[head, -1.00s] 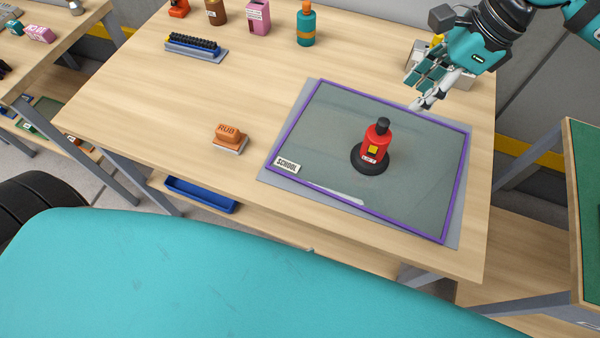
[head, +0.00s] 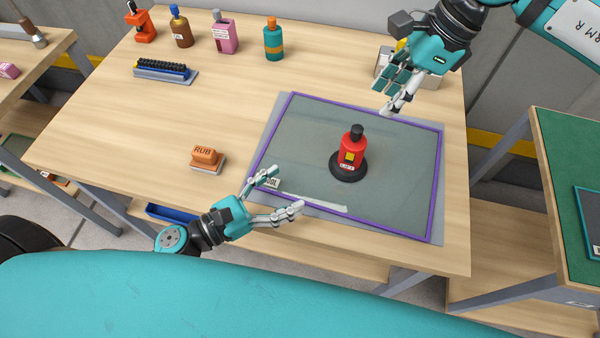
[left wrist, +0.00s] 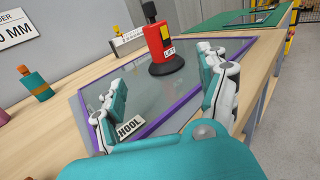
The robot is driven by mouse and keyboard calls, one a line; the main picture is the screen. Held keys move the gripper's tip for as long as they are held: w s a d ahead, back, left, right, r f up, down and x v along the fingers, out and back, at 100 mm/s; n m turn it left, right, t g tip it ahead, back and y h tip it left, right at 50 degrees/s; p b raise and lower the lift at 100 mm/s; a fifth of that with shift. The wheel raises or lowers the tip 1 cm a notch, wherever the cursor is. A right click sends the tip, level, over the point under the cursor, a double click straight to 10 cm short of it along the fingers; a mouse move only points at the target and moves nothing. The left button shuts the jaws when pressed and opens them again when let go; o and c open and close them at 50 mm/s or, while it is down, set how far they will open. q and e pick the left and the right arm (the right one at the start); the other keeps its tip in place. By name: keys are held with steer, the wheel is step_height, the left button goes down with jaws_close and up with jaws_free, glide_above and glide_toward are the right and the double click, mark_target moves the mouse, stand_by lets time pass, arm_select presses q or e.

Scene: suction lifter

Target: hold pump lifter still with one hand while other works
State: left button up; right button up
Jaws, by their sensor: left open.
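The pump lifter (head: 350,155), a red body with a black knob, yellow patch and round black suction foot, stands upright on a purple-framed glass panel (head: 400,205). It also shows in the left wrist view (left wrist: 161,42), ahead of and between the fingers. My left gripper (head: 287,188) is open and empty over the panel's near left corner, apart from the lifter and partly covering the SCHOOL label (head: 272,183). My right gripper (head: 390,98) hangs over the panel's far right edge, apart from the lifter; its finger opening is unclear.
An orange RUB block (head: 206,156) lies left of the panel. A black-bristled brush (head: 165,70) and several bottles, including a teal one (head: 273,42), stand at the back left. The table's left middle is clear.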

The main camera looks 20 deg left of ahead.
mark_target(342, 157)
arm_select(q)
steer(key=x, duration=1.7)
steer(key=shift+w+d, duration=0.15)
steer(key=shift+d, duration=0.1)
steer(key=c, duration=1.4)
steer(key=shift+c, duration=0.3)
arm_select(e)
steer(key=o, duration=0.3)
steer(key=shift+a, duration=0.2)
steer(key=shift+o, duration=1.3)
steer(key=a+h, duration=0.2)
steer(key=a+m, duration=0.1)
steer(key=shift+s+h, duration=0.25)
steer(key=shift+h, duration=0.15)
arm_select(q)
steer(key=shift+a, duration=0.2)
arm_select(e)
steer(key=shift+s+a+m+t+h, duration=0.1)
steer(key=shift+a+m+t+h, duration=0.2)
steer(key=shift+a+h, duration=0.3)
arm_select(q)
steer(key=shift+d, duration=0.15)
steer(key=shift+c, duration=0.4)
arm_select(e)
steer(key=f, duration=0.9)
steer(key=shift+d+f, duration=0.2)
steer(key=shift+f, duration=0.15)
